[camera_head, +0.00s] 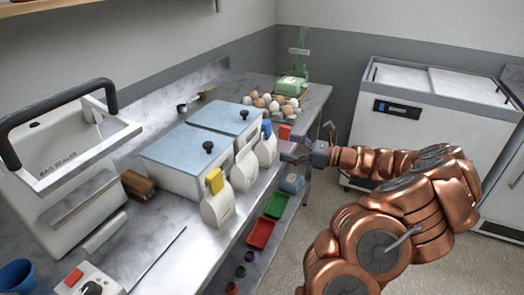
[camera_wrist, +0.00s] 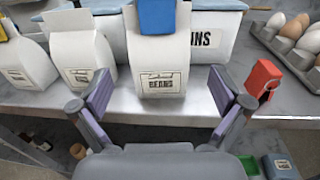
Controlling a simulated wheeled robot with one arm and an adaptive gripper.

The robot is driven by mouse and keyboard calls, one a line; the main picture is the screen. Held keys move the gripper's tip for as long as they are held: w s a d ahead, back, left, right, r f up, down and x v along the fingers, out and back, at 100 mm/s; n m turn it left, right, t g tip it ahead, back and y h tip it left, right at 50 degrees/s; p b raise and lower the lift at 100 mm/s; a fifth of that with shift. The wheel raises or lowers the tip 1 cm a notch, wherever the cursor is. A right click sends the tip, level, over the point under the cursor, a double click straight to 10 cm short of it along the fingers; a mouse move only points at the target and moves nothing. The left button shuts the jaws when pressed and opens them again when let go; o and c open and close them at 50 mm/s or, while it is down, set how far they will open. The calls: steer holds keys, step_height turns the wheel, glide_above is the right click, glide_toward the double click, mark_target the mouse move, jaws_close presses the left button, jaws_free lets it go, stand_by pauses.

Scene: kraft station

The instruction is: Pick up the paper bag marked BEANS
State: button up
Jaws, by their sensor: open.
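The white paper bag marked BEANS (camera_wrist: 158,58) stands upright at the counter's front edge, with a blue clip on its folded top. In the head view it is the bag (camera_head: 266,152) farthest along the row. My gripper (camera_wrist: 160,93) is open in front of it, one purple-padded finger to each side in the wrist view. The bag's lower part appears between and beyond the fingertips. I see no contact with it. In the head view my gripper (camera_head: 291,150) is at the counter's edge, just right of the bag.
Two similar bags (camera_head: 243,170) (camera_head: 217,203) stand to its left, the nearest with a yellow clip. Blue-lidded bins (camera_head: 186,150) stand behind. Red and green trays (camera_head: 261,233) lie below.

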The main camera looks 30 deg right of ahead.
mark_target(272, 144)
steer(key=shift+x, duration=1.25)
steer(key=p+x, duration=0.1)
steer(key=x, duration=0.3)
steer(key=shift+w+a, duration=0.25)
steer(key=shift+w, duration=0.05)
steer(key=c, duration=1.3)
